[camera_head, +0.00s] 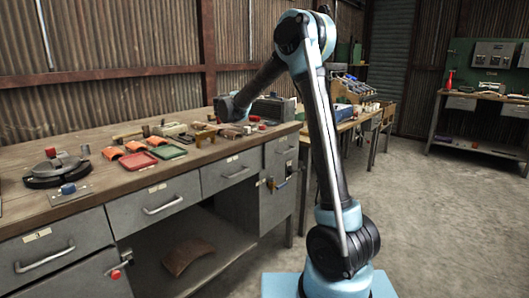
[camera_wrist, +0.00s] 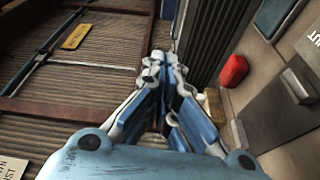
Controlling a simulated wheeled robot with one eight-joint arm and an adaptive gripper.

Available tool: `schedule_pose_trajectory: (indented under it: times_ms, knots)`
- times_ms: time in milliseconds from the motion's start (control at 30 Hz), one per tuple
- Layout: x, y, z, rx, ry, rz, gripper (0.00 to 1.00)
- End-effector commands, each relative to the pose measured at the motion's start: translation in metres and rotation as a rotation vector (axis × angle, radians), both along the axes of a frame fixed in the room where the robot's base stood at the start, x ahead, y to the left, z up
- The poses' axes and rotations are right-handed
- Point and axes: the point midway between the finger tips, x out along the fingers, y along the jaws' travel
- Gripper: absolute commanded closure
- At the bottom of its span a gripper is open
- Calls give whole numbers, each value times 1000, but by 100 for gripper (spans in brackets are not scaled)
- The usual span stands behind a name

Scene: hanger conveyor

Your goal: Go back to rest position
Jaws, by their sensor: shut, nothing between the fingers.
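My gripper (camera_wrist: 168,62) shows in the wrist view with its blue and white fingers drawn together and nothing between them. The fingers point toward the upper middle of that view, with the corrugated wall to the left and a dark ribbed surface just right of them. The fingertips cannot be made out in the head view.
Red and green trays (camera_head: 166,151), several small parts and a round black device (camera_head: 57,170) lie on the bench. A red object (camera_wrist: 233,71) is right of the fingers. Open floor (camera_head: 440,220) lies to the right.

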Motion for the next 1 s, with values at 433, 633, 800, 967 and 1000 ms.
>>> schedule_pose_trajectory:
  times_ms: [433, 633, 800, 967, 1000]
  knots:
    - [-42, -72, -3, 124, 94, -88, 100]
    - [-85, -138, -14, 234, 173, -173, 100]
    - [-134, -193, -30, 345, 251, -253, 100]
    - [-185, -235, -51, 450, 323, -324, 100]
    - [-199, -244, -56, 477, 341, -340, 100]
